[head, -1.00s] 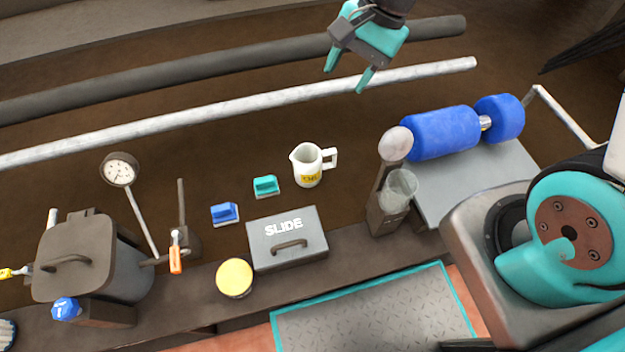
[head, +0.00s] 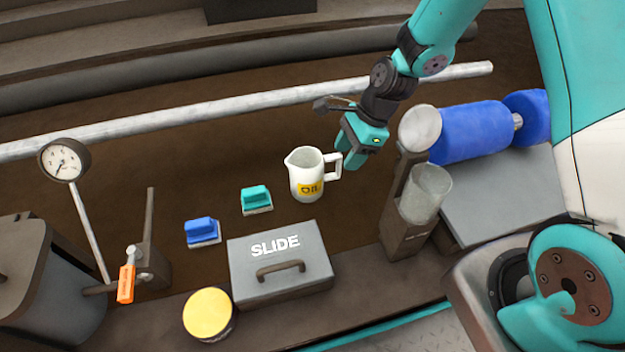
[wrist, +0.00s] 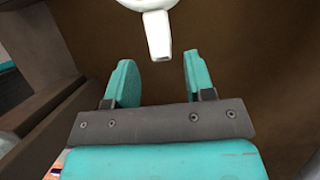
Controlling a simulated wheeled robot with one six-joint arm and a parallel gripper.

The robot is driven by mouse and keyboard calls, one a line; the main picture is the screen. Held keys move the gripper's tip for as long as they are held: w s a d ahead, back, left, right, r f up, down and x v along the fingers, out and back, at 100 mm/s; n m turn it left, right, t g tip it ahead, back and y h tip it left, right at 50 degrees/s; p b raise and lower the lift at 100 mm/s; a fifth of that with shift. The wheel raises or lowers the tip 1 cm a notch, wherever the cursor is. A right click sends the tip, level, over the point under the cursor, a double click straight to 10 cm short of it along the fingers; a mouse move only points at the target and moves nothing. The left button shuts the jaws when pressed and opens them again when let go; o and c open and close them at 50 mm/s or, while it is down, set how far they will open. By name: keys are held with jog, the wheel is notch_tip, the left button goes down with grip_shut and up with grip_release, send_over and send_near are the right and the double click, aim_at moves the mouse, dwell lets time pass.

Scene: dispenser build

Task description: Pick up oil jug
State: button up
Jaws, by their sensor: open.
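The oil jug (head: 305,175) is white with a yellow OIL label and stands upright on the brown surface, its handle (head: 334,165) pointing right. My gripper (head: 348,160) is just right of the handle, with its fingers pointing down and toward it. In the wrist view my gripper (wrist: 157,75) is open and empty. There the jug's handle (wrist: 158,35) lies just beyond the fingertips, roughly centred between them. Only the lower edge of the jug's body (wrist: 145,3) shows at the top of that view. I see no contact between fingers and handle.
A dispenser with a clear cup (head: 425,190) stands close to the right of my gripper. A grey SLIDE box (head: 280,275) is in front of the jug. A teal brush (head: 256,199) and a blue brush (head: 202,232) are to its left. A blue roller (head: 470,133) lies at right.

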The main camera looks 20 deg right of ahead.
aim_at(335, 175)
jog(key=b+x, duration=0.1)
jog(key=x, duration=0.1)
jog(key=b+x, duration=0.2)
jog(key=x, duration=0.1)
jog(key=shift+w+a, duration=0.2)
jog(key=shift+a, duration=0.1)
jog(key=shift+r, duration=0.15)
grip_shut()
jog(key=shift+r, duration=0.15)
